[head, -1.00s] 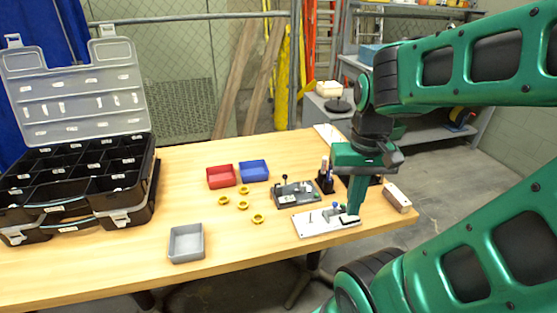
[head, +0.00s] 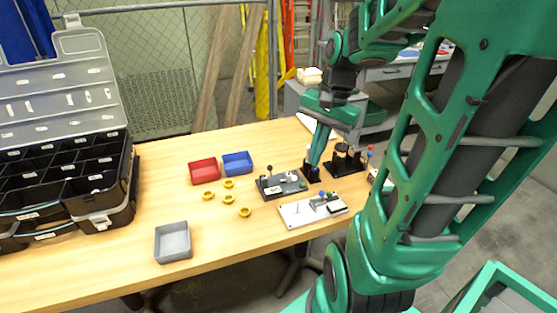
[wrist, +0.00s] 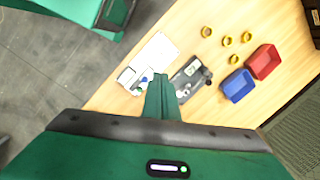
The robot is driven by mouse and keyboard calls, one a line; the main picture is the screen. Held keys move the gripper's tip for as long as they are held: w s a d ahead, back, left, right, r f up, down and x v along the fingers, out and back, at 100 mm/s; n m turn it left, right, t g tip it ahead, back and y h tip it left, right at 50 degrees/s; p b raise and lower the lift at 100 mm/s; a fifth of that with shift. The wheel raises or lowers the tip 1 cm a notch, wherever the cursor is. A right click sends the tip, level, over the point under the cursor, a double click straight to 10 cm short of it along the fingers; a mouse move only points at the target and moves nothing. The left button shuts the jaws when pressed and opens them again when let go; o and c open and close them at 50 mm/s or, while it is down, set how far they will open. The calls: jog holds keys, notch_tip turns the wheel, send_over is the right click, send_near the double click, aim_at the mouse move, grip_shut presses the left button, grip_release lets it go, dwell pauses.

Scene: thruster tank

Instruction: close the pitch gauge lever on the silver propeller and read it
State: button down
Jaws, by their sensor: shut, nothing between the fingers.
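My gripper (head: 316,162) points down with its fingers shut and empty. In the head view its tip overlaps a small black holder (head: 312,175) behind the gauge plates; I cannot tell whether they touch. A white plate (head: 293,216) at the table's front right carries a thin pin and small blue and green parts.
Several yellow ring-like parts (head: 244,212) lie left of the plates. Red (head: 205,172) and blue (head: 238,164) bins stand behind them, a grey tray (head: 173,243) in front. A black organizer (head: 105,217) is at left. Black stands (head: 345,160) are at the right end.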

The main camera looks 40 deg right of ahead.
jog(key=w+d+m+t+y, duration=0.2)
jog(key=w+d+m+y, duration=0.1)
jog(key=w+d+m, duration=0.55)
jog(key=w+a+f, duration=0.6)
jog(key=a+f, duration=0.2)
jog(key=f, duration=0.2)
jog(key=shift+a+f+m, duration=0.35)
jog(key=shift+m, duration=0.1)
